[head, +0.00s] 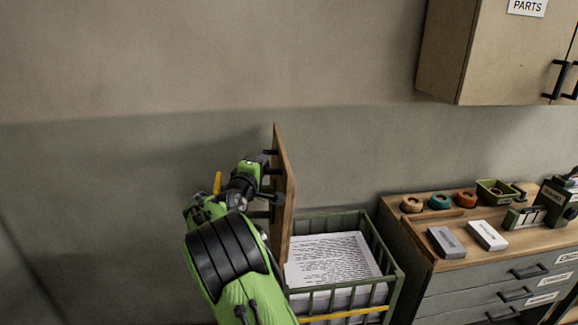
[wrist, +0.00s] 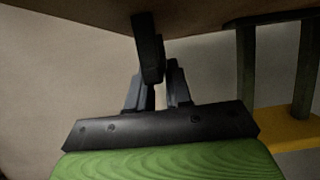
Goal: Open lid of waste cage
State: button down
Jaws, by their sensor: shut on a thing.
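The waste cage (head: 397,277) is a green slatted box with a stack of printed paper (head: 330,256) inside. Its wooden lid (head: 285,190) stands about upright at the cage's left side, seen nearly edge-on, and the cage's top is uncovered. My gripper (head: 266,190) is at the lid's left face. In the wrist view my gripper (wrist: 158,85) has its fingers closed around the dark lid handle (wrist: 147,45), under the brown lid (wrist: 90,14). The contact is partly hidden in the head view by my own arm.
A drawer cabinet (head: 450,279) stands close at the cage's right, with tape rolls (head: 440,201), small boxes (head: 487,235) and a green tray (head: 496,191) on top. A wall cupboard (head: 440,60) hangs above right. The wall at left is clear.

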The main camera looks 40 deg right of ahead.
jog(key=w+a+f+n, duration=0.1)
jog(key=w+a, duration=0.2)
jog(key=a, duration=0.2)
jog(key=shift+w+a+n+h+p, duration=0.15)
jog(key=shift+a+n+h+p, duration=0.15)
jog(key=shift+n+p, duration=0.1)
jog(key=c, duration=1.1)
grip_release()
jog(key=v, duration=0.5)
jog(key=b+v, duration=0.1)
jog(key=v, duration=0.4)
jog(key=b+v, duration=0.1)
jog(key=v, duration=0.4)
jog(key=shift+s+a+f, duration=0.25)
jog(key=shift+s+f, duration=0.05)
